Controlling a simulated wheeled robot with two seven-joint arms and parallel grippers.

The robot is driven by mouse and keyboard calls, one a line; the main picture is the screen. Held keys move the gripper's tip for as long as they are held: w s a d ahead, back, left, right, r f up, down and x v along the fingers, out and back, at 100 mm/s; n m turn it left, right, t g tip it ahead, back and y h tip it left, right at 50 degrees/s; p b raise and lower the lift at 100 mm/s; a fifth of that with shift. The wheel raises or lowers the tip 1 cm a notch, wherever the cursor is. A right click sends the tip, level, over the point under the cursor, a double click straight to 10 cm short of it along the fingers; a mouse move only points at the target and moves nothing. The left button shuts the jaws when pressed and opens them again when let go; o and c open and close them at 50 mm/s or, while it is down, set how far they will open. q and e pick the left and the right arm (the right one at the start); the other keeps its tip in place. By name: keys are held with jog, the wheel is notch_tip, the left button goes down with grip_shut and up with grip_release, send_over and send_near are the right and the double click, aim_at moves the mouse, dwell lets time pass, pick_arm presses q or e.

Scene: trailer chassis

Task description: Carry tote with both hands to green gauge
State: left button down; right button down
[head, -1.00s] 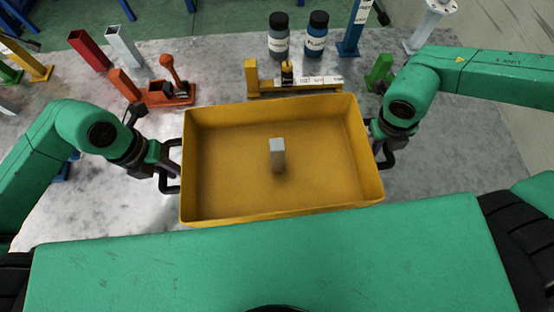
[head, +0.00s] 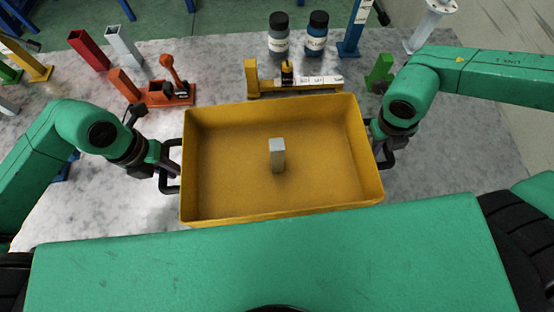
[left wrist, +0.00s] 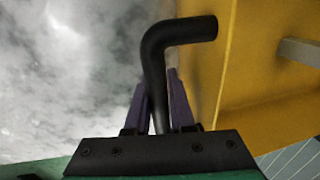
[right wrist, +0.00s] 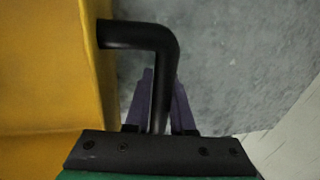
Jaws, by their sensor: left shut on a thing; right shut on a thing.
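The yellow tote (head: 230,195) is in the middle of the head view, between my two arms, with a small grey block (head: 277,156) standing in it. My left gripper (head: 166,168) is shut on the tote's black left handle; the left wrist view shows its fingers (left wrist: 160,100) on either side of the bar. My right gripper (head: 384,145) is shut on the black right handle, and its fingers (right wrist: 160,100) flank that bar in the right wrist view. The green gauge (head: 379,74) stands behind the tote to the right, partly hidden by my right arm.
A yellow gauge (head: 252,78) with a marked scale lies just behind the tote. An orange toggle clamp (head: 170,90) stands at back left. Two bottles (head: 279,36) (head: 316,35) and a blue post (head: 354,30) stand further back. Bare grey table (head: 215,55) shows between them.

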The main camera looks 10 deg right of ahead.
pick_arm(q)
jog(key=shift+r, duration=0.1)
dwell(0.4)
